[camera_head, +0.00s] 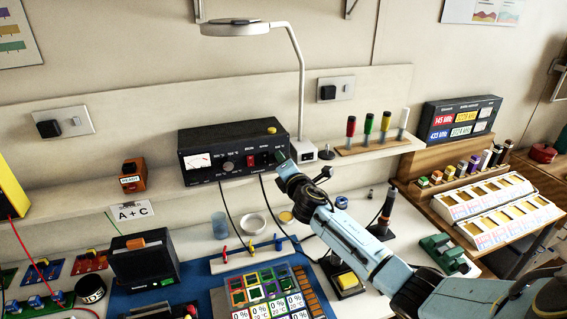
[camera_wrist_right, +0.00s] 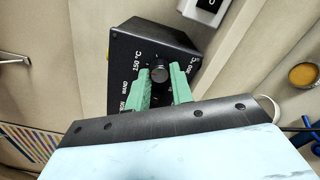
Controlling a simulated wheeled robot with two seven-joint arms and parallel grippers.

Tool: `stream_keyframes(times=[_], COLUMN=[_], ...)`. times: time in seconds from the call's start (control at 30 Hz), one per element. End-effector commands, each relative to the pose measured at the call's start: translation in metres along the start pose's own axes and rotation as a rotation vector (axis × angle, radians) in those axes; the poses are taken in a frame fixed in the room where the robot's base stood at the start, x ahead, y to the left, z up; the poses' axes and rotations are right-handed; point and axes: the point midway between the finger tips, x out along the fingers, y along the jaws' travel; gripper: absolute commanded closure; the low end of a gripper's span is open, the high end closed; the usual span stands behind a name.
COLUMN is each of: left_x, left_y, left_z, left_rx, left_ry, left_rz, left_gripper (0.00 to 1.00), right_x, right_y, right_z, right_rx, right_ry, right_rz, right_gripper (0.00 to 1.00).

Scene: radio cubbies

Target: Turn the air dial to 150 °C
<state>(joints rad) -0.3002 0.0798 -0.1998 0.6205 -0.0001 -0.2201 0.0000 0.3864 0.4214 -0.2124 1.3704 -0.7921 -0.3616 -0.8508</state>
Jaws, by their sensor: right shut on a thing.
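My right gripper (camera_head: 284,158) is at the box's right end. In the right wrist view its green fingers (camera_wrist_right: 161,79) are shut on a round black dial (camera_wrist_right: 158,71), one finger on each side. The dial's pointer cannot be made out. My left gripper is not in view.
A white lamp post (camera_head: 301,85) rises just right of the box. Dark cables hang from the box to the bench.

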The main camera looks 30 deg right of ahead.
Motion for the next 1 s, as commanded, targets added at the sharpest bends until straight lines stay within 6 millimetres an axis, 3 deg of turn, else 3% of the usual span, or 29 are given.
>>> stream_keyframes(times=[0.17, 0.2, 0.37, 0.73, 1.0], left_x=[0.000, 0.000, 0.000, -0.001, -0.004], left_y=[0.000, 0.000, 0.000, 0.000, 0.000], left_z=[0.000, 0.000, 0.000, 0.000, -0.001], left_rx=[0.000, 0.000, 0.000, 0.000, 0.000], left_ry=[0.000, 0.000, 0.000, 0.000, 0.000], left_rz=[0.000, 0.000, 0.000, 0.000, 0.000], left_gripper=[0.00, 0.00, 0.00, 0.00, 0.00], right_x=[0.000, 0.000, 0.000, -0.004, -0.042], right_y=[-0.001, -0.001, -0.001, -0.001, -0.001], right_z=[-0.001, -0.001, -0.001, 0.000, -0.001], right_rx=[0.000, -0.001, -0.001, -0.002, -0.002], right_ry=[0.001, 0.001, 0.001, 0.001, 0.003], right_rz=[-0.001, -0.001, -0.001, -0.001, -0.001], right_gripper=[1.00, 0.76, 0.55, 0.55, 0.55])
